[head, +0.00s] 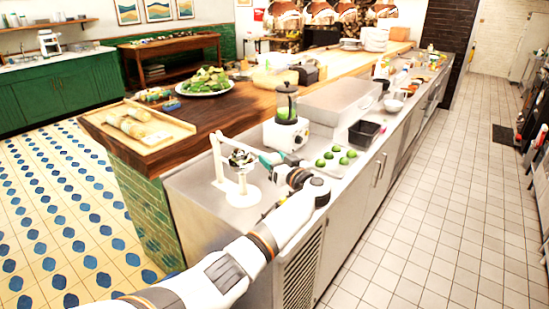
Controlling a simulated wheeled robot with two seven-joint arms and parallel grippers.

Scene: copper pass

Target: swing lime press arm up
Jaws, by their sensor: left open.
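The white lime press (218,165) stands on the near left end of the steel counter. It has a tall post and a round base plate. Its arm is hard to tell apart from the parts around it. My left gripper (243,158) is open beside the press, at its right, with its fingers pointing left toward the press's middle. The gripper partly covers the press, and I cannot tell whether it touches the press arm. Several green limes (331,156) lie to the right, behind my wrist. My right gripper is out of view.
A blender (286,122) with green contents stands behind my gripper. A black container (364,133) is beyond the limes. A wooden tray (163,136) with wrapped rolls is on the raised wooden top at left. The steel surface left of the press is bare.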

